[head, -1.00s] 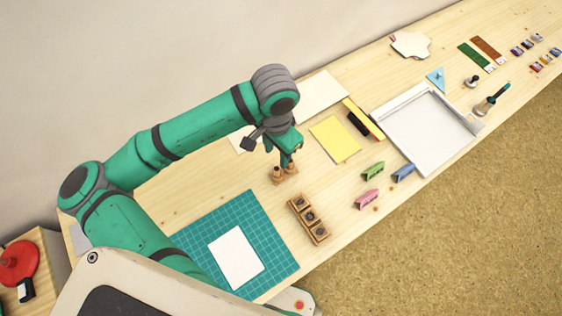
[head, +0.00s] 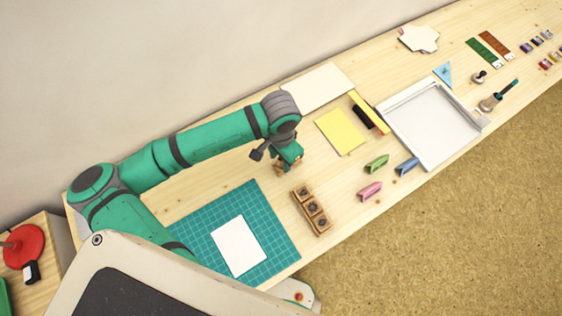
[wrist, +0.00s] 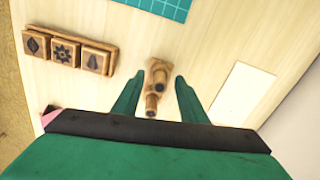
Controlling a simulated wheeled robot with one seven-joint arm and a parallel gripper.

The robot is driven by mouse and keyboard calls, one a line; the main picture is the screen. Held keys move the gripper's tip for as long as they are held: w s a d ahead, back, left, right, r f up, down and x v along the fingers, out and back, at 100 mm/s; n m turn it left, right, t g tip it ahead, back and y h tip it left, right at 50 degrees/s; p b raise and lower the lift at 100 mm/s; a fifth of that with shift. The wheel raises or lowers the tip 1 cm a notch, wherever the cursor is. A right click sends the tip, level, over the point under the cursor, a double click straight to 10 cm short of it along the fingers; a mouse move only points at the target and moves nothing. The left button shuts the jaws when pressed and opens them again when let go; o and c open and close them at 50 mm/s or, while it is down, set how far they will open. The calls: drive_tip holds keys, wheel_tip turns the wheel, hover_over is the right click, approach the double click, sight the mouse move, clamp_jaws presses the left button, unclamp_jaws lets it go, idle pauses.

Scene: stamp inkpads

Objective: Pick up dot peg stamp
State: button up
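A small wooden stand with two wooden peg stamps shows in the wrist view, with one peg (wrist: 159,86) farther up in the picture and the other peg (wrist: 152,105) below it. Dark round ends show on the pegs; I cannot tell which is the dot peg stamp. My gripper (wrist: 159,78) is open, with a green finger on each side of the stand and visible gaps to the pegs. In the head view my gripper (head: 287,163) points down over the stand (head: 281,171) and hides most of it.
A wooden row of block stamps (head: 311,211) stands near the front edge, also in the wrist view (wrist: 67,51). The green cutting mat (head: 270,222) holds a white card. A yellow sheet (head: 340,131), white tray (head: 432,125) and small coloured clips (head: 376,164) lie to the right.

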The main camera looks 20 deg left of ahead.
drive_tip(key=shift+w, duration=0.1)
clamp_jaws()
drive_tip(key=shift+w, duration=0.1)
